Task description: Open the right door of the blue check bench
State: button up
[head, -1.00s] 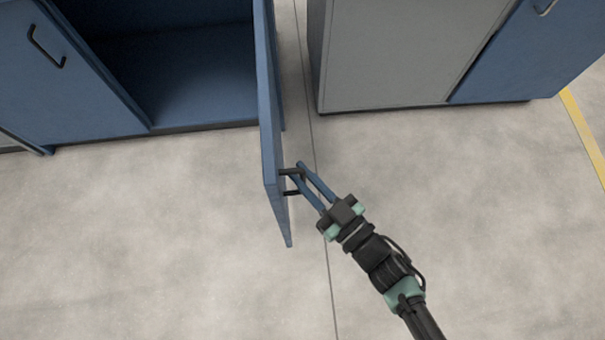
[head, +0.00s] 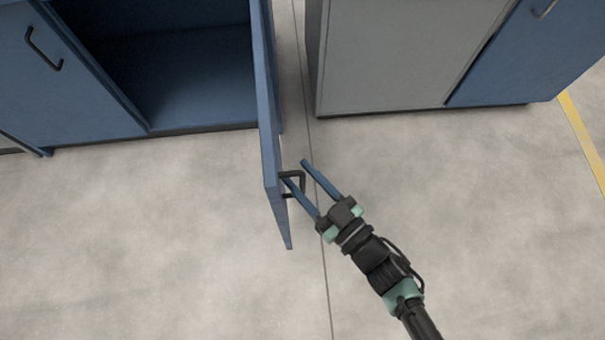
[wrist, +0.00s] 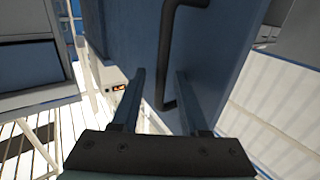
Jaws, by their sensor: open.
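The right door (head: 268,130) of the blue bench (head: 175,80) stands swung wide open, about square to the bench front, and the inside of the bench shows empty floor. Its dark bar handle (head: 301,183) is on the door's outer face, near the free edge. My gripper (head: 294,171) is open, with one blue finger close by or inside the handle loop and the other apart on the right. In the wrist view, my gripper's fingers (wrist: 160,95) are spread, and the handle (wrist: 166,60) runs down between them. I cannot tell whether a finger touches it.
The bench's left door (head: 75,90) is shut, with its own handle. A grey cabinet (head: 390,55) with a blue front stands to the right, across a narrow gap. The concrete floor (head: 130,240) in front is clear. A yellow line (head: 582,140) marks the floor at the far right.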

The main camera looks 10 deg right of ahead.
jog(key=p+v, duration=0.1)
jog(key=v, duration=1.2)
jog(key=shift+d, duration=0.1)
